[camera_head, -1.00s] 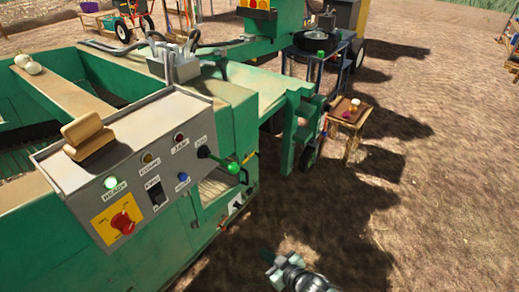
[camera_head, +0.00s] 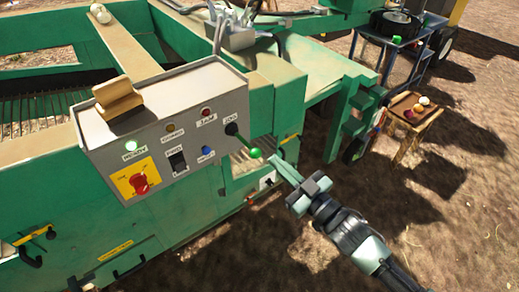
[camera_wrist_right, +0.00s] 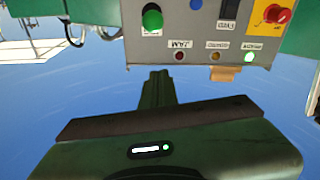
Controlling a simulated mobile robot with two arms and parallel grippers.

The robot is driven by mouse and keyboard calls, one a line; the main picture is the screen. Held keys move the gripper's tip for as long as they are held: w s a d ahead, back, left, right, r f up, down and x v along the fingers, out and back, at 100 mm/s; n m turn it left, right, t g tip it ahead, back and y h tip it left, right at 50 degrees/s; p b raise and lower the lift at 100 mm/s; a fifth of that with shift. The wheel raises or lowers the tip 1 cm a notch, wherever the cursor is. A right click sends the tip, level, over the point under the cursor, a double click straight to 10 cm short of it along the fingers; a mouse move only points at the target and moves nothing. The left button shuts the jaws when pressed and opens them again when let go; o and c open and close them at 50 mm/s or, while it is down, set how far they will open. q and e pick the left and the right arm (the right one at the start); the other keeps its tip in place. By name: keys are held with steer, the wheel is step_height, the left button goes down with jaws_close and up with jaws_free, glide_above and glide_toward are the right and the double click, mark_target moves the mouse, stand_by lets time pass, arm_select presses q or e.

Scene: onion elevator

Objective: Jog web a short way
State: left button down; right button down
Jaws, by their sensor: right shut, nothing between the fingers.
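The grey control panel (camera_head: 115,165) is mounted on the green machine. Its jog lever ends in a green ball knob (camera_head: 255,153) at the panel's right side, under a label that seems to read JOG. The knob also shows at the top of the right wrist view (camera_wrist_right: 152,18). My right gripper (camera_head: 274,160) is shut and empty, its fingertips just right of and slightly below the knob. In the wrist view a gap shows between the fingertips (camera_wrist_right: 158,73) and the knob. The READY lamp (camera_head: 131,146) glows green. My left gripper is out of view.
The panel also holds a red rotary switch (camera_head: 140,184) on a yellow plate, a black switch (camera_head: 178,162) and a blue button (camera_head: 207,152). A wooden block (camera_head: 118,97) sits on top. A small wooden stand (camera_head: 420,115) is at right. Open dirt lies below my right arm.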

steer(key=r+p, duration=0.2)
glide_above(258, 151)
steer(key=s, duration=0.1)
steer(key=shift+a+f, duration=0.2)
steer(key=shift+a, duration=0.2)
steer(key=f, duration=0.3)
steer(key=shift+d+f, duration=0.2)
steer(key=shift+d, duration=0.1)
steer(key=shift+d+f, duration=0.15)
steer(key=shift+f, duration=0.25)
